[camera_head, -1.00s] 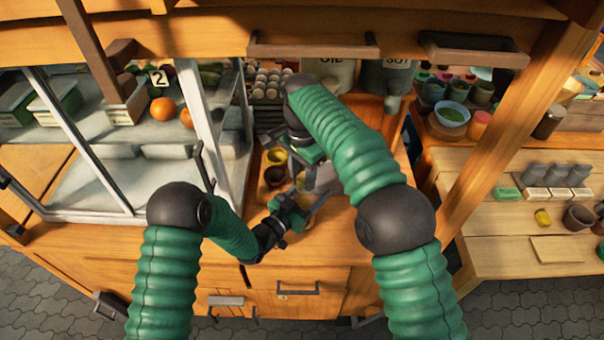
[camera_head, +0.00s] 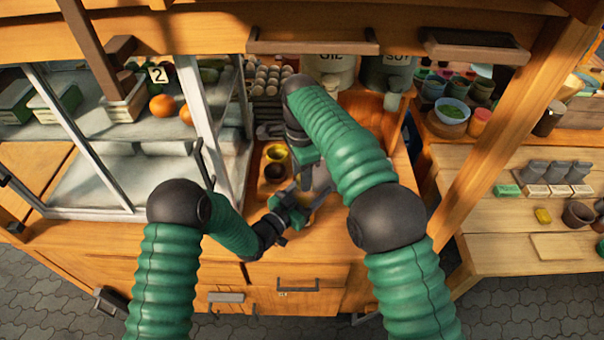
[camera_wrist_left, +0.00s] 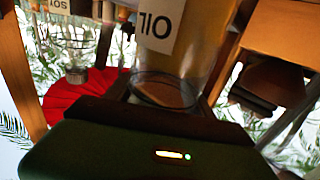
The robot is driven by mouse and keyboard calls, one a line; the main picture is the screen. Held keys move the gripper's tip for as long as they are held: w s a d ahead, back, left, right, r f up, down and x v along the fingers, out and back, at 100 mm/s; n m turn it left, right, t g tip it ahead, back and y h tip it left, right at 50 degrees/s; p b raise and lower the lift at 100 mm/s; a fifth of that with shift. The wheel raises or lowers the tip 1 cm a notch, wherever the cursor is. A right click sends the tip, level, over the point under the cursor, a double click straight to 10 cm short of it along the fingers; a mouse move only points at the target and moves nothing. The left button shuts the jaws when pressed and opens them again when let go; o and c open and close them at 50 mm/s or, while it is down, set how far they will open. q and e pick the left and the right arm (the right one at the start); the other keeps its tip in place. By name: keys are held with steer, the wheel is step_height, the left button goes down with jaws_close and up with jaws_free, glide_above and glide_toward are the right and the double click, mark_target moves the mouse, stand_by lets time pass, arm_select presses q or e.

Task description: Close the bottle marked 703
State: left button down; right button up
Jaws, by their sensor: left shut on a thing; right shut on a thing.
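My left gripper (camera_head: 296,212) is shut on a clear bottle, low over the counter. The bottle shows between the dark jaws in the left wrist view (camera_wrist_left: 166,88). That view is upside down; a white label there reads OIL, and I cannot tell whether it is on the bottle or behind it. No 703 mark can be read. My right gripper (camera_head: 308,158) reaches down from above, just over the left one. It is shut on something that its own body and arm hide. I cannot tell if that thing touches the bottle.
A yellow cup (camera_head: 277,153) and a dark bowl (camera_head: 274,173) stand close left of the grippers. An OIL canister (camera_head: 330,72) and a SOY canister (camera_head: 386,76) stand behind. A glass case (camera_head: 205,125) borders the left. The counter's front right is clear.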

steer(key=m, duration=0.6)
steer(key=shift+w+a+m, duration=0.1)
steer(key=shift+w+m, duration=0.2)
steer(key=shift+m, duration=0.1)
steer(key=m, duration=0.3)
steer(key=shift+w+m, duration=0.1)
steer(key=shift+m, duration=0.2)
steer(key=m, duration=0.5)
steer(key=shift+w, duration=0.15)
steer(key=m, duration=0.3)
steer(key=shift+w, duration=0.1)
steer(key=o, duration=1.3)
steer(key=shift+d, duration=0.2)
